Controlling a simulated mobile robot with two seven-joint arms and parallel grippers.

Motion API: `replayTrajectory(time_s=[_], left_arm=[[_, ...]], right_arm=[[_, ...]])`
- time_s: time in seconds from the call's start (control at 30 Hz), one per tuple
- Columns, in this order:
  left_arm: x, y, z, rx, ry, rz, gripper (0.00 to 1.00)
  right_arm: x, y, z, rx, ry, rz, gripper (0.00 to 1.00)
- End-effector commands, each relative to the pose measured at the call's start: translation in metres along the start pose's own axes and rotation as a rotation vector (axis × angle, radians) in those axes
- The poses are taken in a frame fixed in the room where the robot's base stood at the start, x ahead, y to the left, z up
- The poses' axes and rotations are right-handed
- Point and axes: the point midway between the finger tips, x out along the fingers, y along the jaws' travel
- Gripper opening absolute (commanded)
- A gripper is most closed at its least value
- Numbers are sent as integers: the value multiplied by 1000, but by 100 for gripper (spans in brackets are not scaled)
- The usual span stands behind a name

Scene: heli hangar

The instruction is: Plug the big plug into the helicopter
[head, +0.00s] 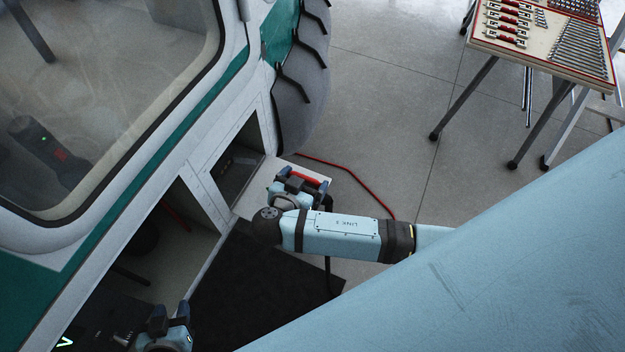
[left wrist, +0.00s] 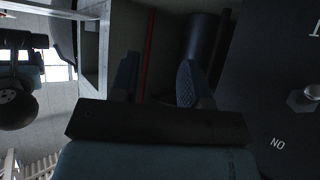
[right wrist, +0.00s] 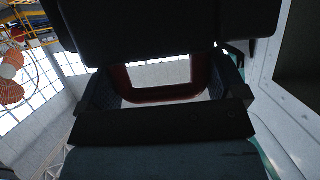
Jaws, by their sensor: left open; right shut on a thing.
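The helicopter (head: 205,188), white and teal, fills the left of the head view. Its side has an open compartment (head: 240,165) with dark fittings inside. My right gripper (head: 300,185) is beside this opening, shut on the big plug's red handle (head: 306,178). In the right wrist view the red handle (right wrist: 165,96) spans between the fingers, with the dark plug body (right wrist: 165,30) beyond it. The plug's front face is hidden. My left gripper (head: 170,316) is open and empty at the bottom of the head view, by a lower open bay. Its fingers show in the left wrist view (left wrist: 160,80).
A red cable (head: 350,172) lies on the floor, and a black cable (head: 328,272) hangs below my right arm. A dark mat (head: 235,290) lies by the helicopter. A tool table (head: 545,50) stands at the upper right.

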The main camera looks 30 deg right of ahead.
Motion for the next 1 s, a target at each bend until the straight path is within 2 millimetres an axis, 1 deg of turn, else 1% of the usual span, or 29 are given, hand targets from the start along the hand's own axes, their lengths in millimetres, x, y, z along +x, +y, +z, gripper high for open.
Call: replayTrajectory(time_s=[0.03,0.1,0.5,0.57,0.7,1.0], left_arm=[[5,0,4,1,3,1,43],[8,0,6,2,6,3,43],[22,4,31,6,-6,18,43],[25,6,37,5,-7,22,43],[30,10,44,3,-8,32,43],[34,10,48,5,-4,31,43]], right_arm=[[2,-7,4,2,1,-2,51],[3,-15,7,3,1,-2,51],[8,-59,21,1,1,-2,51],[11,-61,29,-1,-2,-1,51],[14,-67,37,2,-2,-2,51],[17,-72,42,0,0,-1,51]])
